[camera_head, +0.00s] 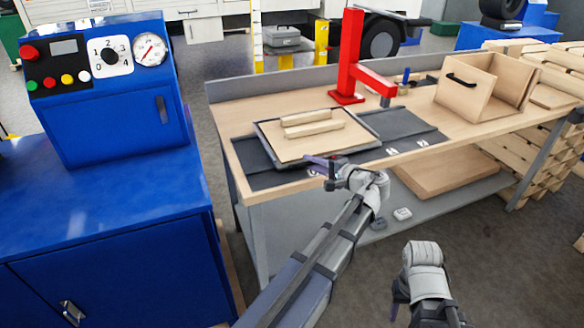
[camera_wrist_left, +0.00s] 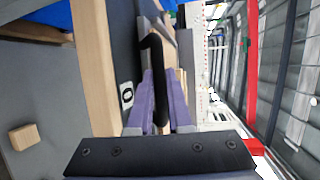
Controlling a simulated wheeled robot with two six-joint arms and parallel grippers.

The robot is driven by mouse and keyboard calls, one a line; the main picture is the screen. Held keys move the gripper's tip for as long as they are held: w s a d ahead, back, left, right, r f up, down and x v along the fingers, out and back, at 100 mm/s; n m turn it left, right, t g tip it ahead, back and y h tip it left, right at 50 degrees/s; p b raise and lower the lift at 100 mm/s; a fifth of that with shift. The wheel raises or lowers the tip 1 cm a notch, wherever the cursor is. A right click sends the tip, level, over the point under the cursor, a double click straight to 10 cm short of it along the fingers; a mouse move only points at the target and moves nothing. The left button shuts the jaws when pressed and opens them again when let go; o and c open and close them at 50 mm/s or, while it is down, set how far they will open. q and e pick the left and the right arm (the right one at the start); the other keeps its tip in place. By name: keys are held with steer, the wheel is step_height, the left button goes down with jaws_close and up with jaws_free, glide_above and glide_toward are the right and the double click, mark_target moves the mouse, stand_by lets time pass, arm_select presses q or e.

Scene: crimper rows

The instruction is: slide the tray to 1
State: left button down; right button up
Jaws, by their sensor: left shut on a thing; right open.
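The tray (camera_head: 362,129) is a flat dark-rimmed tray with a light wooden panel and two wooden bars (camera_head: 308,124) on it. It lies on a dark track (camera_head: 402,127) toward the left of the workbench. My left gripper (camera_head: 325,165) is at the tray's front edge, and in the left wrist view the purple fingers (camera_wrist_left: 163,105) are shut on its black handle (camera_wrist_left: 154,60). A label 0 (camera_wrist_left: 127,95) lies beside the handle there. Two small number labels (camera_head: 393,152) show along the track to the right, too small to read surely. My right gripper (camera_head: 398,298) is open, low and away from the bench.
A red post with an arm (camera_head: 350,60) stands behind the track. An open wooden box (camera_head: 475,85) is at the bench's right. A blue cabinet with a control panel (camera_head: 110,90) stands at the left. The track right of the tray is bare.

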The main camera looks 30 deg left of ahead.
arm_select(q)
steer(key=w+d, duration=0.4)
steer(key=w, duration=0.1)
steer(key=w+d, duration=1)
steer(key=w, duration=0.1)
steer(key=shift+w, duration=0.1)
steer(key=c, duration=0.8)
jaws_free()
steer(key=shift+c, duration=0.2)
